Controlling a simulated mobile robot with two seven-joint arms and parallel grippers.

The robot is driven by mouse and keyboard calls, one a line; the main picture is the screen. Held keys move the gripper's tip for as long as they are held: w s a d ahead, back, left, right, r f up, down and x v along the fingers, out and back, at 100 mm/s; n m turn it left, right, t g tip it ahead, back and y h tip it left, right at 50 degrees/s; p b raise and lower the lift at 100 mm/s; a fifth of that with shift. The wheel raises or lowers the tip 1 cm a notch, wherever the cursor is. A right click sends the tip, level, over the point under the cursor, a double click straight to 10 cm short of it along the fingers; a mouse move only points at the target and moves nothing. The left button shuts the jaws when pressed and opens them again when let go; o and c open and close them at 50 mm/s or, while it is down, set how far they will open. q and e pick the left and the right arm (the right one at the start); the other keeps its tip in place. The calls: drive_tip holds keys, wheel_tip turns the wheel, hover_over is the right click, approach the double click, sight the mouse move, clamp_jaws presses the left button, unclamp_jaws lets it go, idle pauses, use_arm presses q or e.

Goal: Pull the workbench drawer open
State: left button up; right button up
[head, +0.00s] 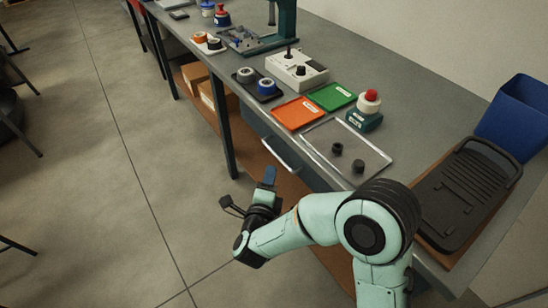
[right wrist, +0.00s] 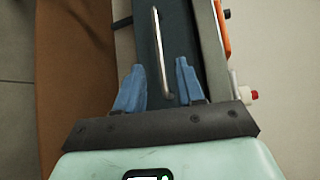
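The workbench (head: 400,200) has a dark teal drawer (head: 258,121) under its front edge, which looks closed. A pale metal bar handle (head: 281,154) is on the drawer front. My right gripper (head: 250,190) is open and empty, below and in front of the handle. In the right wrist view, the handle (right wrist: 159,50) runs lengthwise up the drawer front (right wrist: 178,40). Its near end lies between the two blue fingers of my right gripper (right wrist: 158,85) in the picture; neither finger visibly touches it. My left gripper is not in view.
On the bench are an orange tray (head: 298,113), a green tray (head: 332,96), a clear tray (head: 374,170) with dark round parts, and a red-topped button (head: 369,98). A blue bin (head: 515,115) stands at right. Cardboard boxes (head: 207,94) sit on the lower shelf. Floor in front is clear.

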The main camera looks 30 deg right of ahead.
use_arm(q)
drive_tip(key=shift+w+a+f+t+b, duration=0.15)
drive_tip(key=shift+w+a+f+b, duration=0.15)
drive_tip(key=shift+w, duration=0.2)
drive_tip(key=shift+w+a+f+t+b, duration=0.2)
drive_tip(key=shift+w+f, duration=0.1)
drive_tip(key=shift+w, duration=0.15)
use_arm(e)
drive_tip(key=x, duration=1)
drive_tip(key=shift+a+f, duration=0.15)
clamp_jaws()
